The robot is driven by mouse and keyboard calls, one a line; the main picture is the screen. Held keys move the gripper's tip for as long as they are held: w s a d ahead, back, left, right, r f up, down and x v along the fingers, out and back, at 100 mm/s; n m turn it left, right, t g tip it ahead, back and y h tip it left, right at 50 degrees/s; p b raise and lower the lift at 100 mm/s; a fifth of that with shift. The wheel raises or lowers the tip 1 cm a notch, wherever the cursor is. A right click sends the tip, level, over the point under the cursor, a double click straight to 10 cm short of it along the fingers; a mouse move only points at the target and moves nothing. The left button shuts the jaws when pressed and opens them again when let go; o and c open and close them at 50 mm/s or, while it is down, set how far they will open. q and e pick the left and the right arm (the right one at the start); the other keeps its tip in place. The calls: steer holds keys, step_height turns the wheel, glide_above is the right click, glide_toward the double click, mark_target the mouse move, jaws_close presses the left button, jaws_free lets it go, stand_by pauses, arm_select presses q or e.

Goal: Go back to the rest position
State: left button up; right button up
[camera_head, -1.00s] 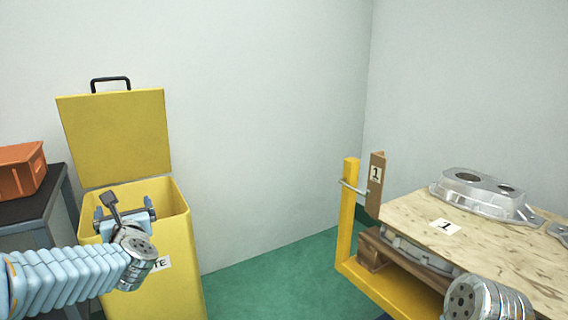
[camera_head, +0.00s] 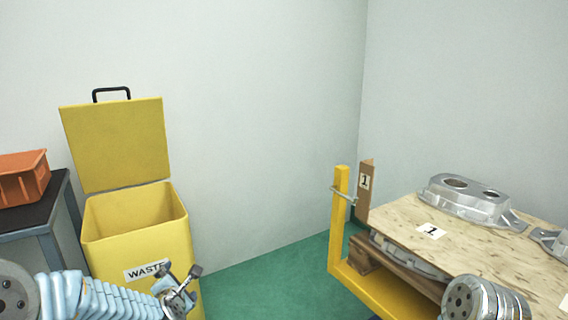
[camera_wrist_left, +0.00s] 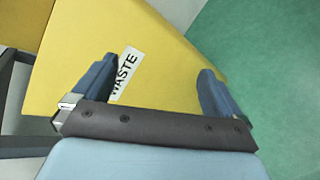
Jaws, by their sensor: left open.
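My left gripper (camera_head: 182,284) is low in front of the yellow waste bin (camera_head: 110,235), near its WASTE label. In the left wrist view the two blue fingers (camera_wrist_left: 152,84) stand wide apart with nothing between them. The bin's front wall (camera_wrist_left: 110,35) and its label (camera_wrist_left: 124,72) lie beyond the fingers. The bin's lid stands open, and the visible inside looks empty. At the lower right of the head view a metal arm part of mine shows; the right gripper's fingers are not visible.
A yellow-framed cart (camera_head: 340,225) at right carries a wooden board (camera_head: 400,215) with aluminium castings (camera_head: 465,197) on top. An orange crate (camera_head: 22,180) sits on a dark table (camera_head: 35,215) at far left. Green floor (camera_head: 270,280) is free between bin and cart.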

arm_select(q)
steer(key=s+d+f+m+g+h+p, duration=0.2)
steer(key=s+d+f+m+g, duration=0.1)
steer(key=s+d+f+m, duration=0.4)
steer(key=s+d+f+m+g+h+p, duration=0.1)
steer(key=s+d+f+m+g+h, duration=0.1)
steer(key=s+f+m, duration=0.5)
steer(key=s+d+f+m+g+h+p, duration=0.1)
steer(key=s+d+f+m+g, duration=0.2)
steer(key=s+f+m, duration=0.2)
steer(key=s+d+f+m+g+h+p, duration=0.1)
steer(key=s+d+f+m+g, duration=0.3)
steer(key=s, duration=0.7)
steer(key=shift+f+m+h+p, duration=0.35)
steer(key=shift+m+h, duration=0.25)
steer(key=shift+m, duration=0.5)
